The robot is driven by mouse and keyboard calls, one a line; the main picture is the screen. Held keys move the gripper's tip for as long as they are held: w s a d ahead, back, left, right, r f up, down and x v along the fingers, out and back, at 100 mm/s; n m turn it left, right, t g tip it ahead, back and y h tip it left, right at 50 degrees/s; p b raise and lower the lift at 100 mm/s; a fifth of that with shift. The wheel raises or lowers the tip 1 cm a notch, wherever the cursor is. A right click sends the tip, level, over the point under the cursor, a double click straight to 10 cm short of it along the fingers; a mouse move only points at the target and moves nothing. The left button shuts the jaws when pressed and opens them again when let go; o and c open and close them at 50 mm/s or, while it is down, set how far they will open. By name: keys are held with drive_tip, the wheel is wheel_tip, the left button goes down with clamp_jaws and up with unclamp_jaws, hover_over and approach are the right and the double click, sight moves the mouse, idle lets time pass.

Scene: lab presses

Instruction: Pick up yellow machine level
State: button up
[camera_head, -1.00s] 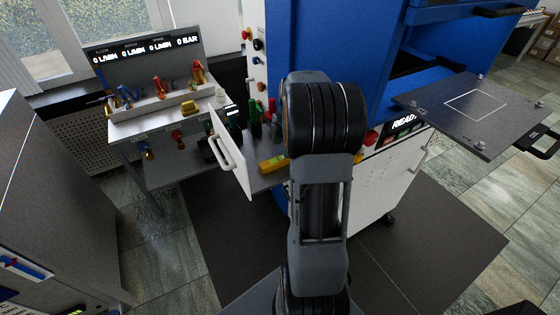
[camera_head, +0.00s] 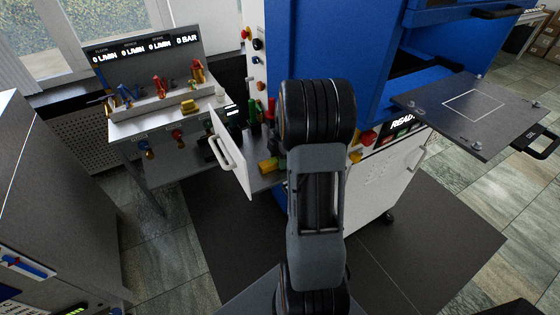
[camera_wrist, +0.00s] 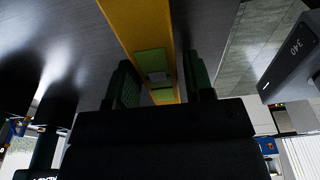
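The yellow machine level (camera_head: 267,166) lies on the grey surface behind the open white door, partly hidden by my arm in the head view. In the wrist view the yellow level (camera_wrist: 140,22) is a long bar with green and grey parts along its middle. My gripper (camera_wrist: 160,82) is open, with one dark green finger to each side of the level in the picture. I cannot tell whether the fingers touch it. My gripper is mostly hidden behind my arm in the head view.
The white door (camera_head: 231,155) with its handle stands open left of the level. Dark and green bottles (camera_head: 253,113) stand behind the level. The blue press (camera_head: 335,45) rises behind my arm, with a dark plate (camera_head: 473,135) jutting out at right. A valve bench (camera_head: 150,118) stands at left.

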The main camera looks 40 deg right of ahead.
drive_tip(key=c, duration=0.7)
drive_tip(key=shift+r, duration=0.2)
